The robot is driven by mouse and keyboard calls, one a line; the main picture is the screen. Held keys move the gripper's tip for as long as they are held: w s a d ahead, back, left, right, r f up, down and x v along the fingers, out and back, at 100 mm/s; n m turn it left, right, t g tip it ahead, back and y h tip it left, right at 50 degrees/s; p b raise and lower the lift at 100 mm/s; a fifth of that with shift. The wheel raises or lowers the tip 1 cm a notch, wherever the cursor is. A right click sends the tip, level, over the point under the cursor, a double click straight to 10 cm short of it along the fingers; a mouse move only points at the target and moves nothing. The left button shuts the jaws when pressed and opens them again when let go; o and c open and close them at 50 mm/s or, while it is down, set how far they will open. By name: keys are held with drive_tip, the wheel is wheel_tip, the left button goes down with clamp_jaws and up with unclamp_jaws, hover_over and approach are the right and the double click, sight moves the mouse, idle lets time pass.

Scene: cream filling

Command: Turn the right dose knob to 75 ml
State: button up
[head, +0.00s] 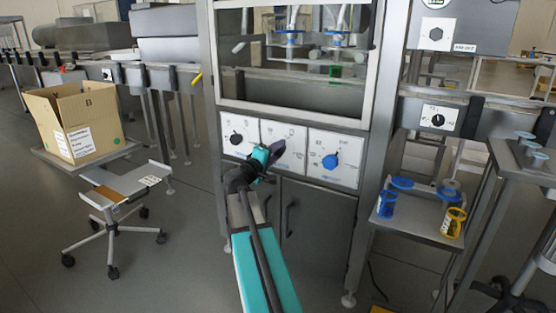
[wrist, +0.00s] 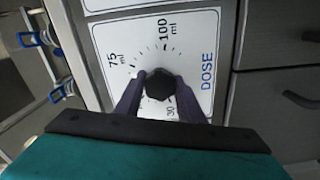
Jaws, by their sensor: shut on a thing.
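The dose plate (wrist: 204,35) is white, with a tick scale, "75 ml" and "100 ml" marks, a "30" and the word DOSE. It appears turned sideways in the wrist view. At its middle is a black faceted dose knob (wrist: 159,84). My gripper (wrist: 160,94) is shut on this knob, one dark finger on each side. The knob's pointer direction cannot be made out. In the head view my gripper (head: 277,152) is at the middle plate (head: 291,134) of the machine's panel and hides its knob.
The left plate (head: 228,123) has a black knob (head: 237,138); the right plate (head: 348,143) has a blue knob (head: 330,161). Cabinet doors (head: 322,215) with handles are below. A glazed chamber with nozzles (head: 292,38) is above. A side shelf (head: 425,228) holds blue and yellow items.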

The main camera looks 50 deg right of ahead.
drive_tip(key=shift+f+m+b, duration=0.2)
drive_tip(key=shift+m+b, duration=1.2)
drive_tip(key=shift+b, duration=0.2)
drive_tip(key=shift+a, duration=0.1)
drive_tip(key=o, duration=1)
drive_tip(key=shift+r, duration=0.15)
drive_tip(key=shift+o, duration=0.2)
drive_tip(key=p+v, duration=0.4)
drive_tip(key=v, duration=0.9)
drive_tip(key=shift+a, duration=0.35)
